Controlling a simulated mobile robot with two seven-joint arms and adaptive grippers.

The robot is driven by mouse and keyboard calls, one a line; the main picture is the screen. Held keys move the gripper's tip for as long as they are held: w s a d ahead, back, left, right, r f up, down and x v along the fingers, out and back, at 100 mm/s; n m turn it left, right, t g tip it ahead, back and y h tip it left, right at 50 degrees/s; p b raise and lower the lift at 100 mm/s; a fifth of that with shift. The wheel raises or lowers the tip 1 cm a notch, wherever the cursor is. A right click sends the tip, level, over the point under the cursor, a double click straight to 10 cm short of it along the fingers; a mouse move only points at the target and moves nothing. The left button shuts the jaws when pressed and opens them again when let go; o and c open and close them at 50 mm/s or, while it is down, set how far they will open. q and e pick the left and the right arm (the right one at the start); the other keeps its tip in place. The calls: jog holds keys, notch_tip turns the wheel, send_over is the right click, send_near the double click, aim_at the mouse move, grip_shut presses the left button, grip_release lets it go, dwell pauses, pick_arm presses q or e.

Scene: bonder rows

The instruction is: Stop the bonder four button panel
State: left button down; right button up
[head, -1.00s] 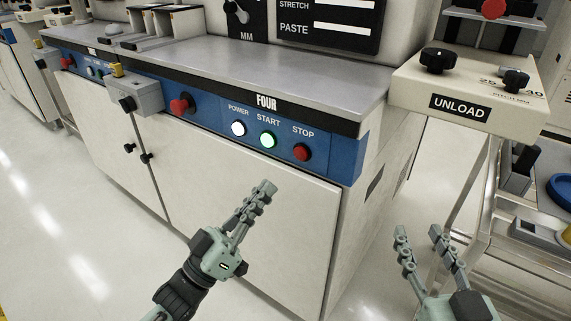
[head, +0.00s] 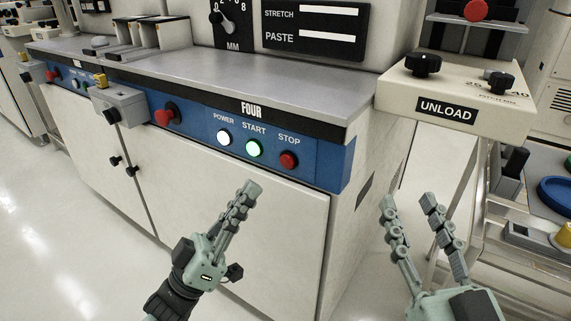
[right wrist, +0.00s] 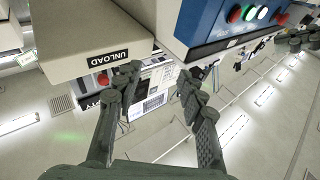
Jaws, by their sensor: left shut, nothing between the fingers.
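The blue panel labelled FOUR (head: 330,165) is on the front of the bonder. The panel's buttons also show in the right wrist view (right wrist: 250,12). My left gripper (head: 249,188) is shut and empty, below the START and STOP buttons and apart from the panel. My right gripper (head: 408,203) is open and empty, right of the bonder's corner and below the UNLOAD box.
The UNLOAD box (head: 400,98) with black knobs juts out at the right. A cart (head: 520,225) with a blue round item (head: 560,192) stands below it. A grey box (head: 118,105) sticks out left of the panel. The floor at left is clear.

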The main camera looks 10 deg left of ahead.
aim_at(287, 161)
pick_arm(q)
jog(key=shift+w+d+b, duration=0.25)
jog(key=shift+w+d, duration=0.15)
jog(key=shift+w, duration=0.65)
jog(key=shift+w+d+b, duration=0.2)
jog(key=shift+w+d, duration=0.15)
jog(key=shift+w, duration=0.7)
jog(key=shift+w+d+b, duration=0.25)
jog(key=shift+w+d, duration=0.15)
jog(key=shift+w, duration=0.65)
pick_arm(e)
jog(key=shift+s+d+r+t+y, duration=0.1)
jog(key=shift+s+r+t, duration=0.15)
jog(key=shift+r+t, duration=0.3)
jog(key=shift+s+d+r+t+y, duration=0.1)
jog(key=shift+s+d+r+t, duration=0.1)
jog(key=shift+r+t, duration=0.4)
jog(key=shift+s+d+r+t+y, duration=0.1)
jog(key=shift+s+r+t, duration=0.15)
jog(key=shift+r, duration=0.55)
pick_arm(q)
jog(key=shift+w, duration=0.15)
jog(key=shift+w+d, duration=0.1)
jog(key=shift+w, duration=0.15)
